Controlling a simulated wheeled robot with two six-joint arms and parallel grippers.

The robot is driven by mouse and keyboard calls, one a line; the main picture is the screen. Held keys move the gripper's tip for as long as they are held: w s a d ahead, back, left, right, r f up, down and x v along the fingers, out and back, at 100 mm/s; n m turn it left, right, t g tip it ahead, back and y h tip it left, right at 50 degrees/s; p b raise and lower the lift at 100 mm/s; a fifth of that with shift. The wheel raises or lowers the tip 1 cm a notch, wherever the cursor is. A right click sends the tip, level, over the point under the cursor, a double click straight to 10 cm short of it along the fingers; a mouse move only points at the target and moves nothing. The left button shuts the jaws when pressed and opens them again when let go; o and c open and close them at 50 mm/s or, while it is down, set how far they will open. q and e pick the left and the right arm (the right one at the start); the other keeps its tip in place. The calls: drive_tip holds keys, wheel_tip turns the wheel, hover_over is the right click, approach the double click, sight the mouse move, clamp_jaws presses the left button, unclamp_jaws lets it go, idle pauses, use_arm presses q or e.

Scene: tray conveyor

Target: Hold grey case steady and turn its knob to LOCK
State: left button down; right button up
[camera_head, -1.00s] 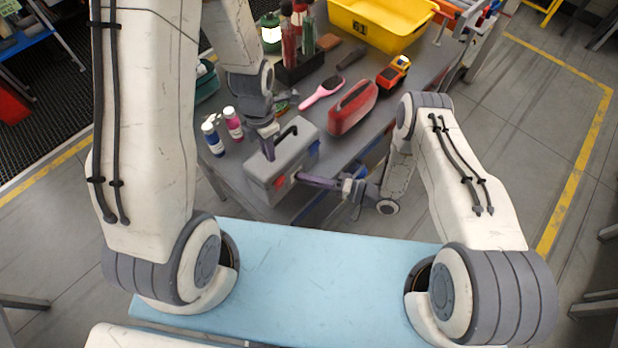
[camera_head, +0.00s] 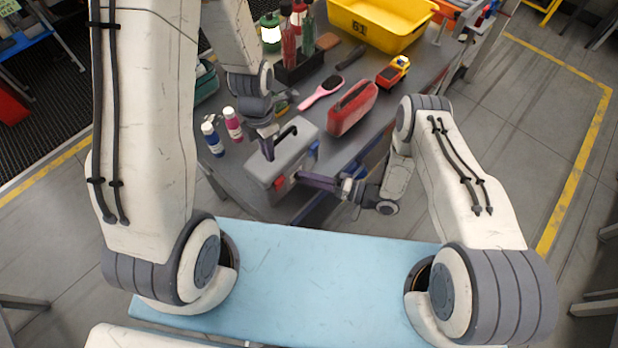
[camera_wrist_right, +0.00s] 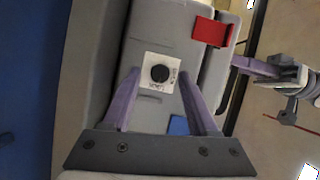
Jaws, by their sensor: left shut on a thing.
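The grey case (camera_head: 270,165) stands at the near edge of the grey table, with a black handle (camera_head: 288,133) on top. My left gripper (camera_head: 268,150) is shut on the case at its top, by the handle; the exact grip is hard to see. The knob (camera_wrist_right: 160,74) is round and black on a white plate (camera_wrist_right: 149,60) with small lettering; its pointer direction is unclear. My right gripper (camera_wrist_right: 160,85) is open, its purple fingers on either side of the knob, apart from it. It also shows before the case's front in the head view (camera_head: 302,178).
The case has a red latch (camera_wrist_right: 210,32) and a blue latch (camera_wrist_right: 179,125). A blue bottle (camera_head: 212,139) and a pink bottle (camera_head: 233,124) stand left of it. A red case (camera_head: 352,110), a pink brush (camera_head: 322,92) and a yellow bin (camera_head: 375,25) lie beyond.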

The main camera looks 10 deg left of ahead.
drive_tip(key=s+d, duration=0.2)
drive_tip(key=d, duration=1)
drive_tip(key=shift+a+r, duration=0.1)
use_arm(q)
drive_tip(key=c, duration=0.7)
unclamp_jaws()
drive_tip(key=shift+c, duration=0.2)
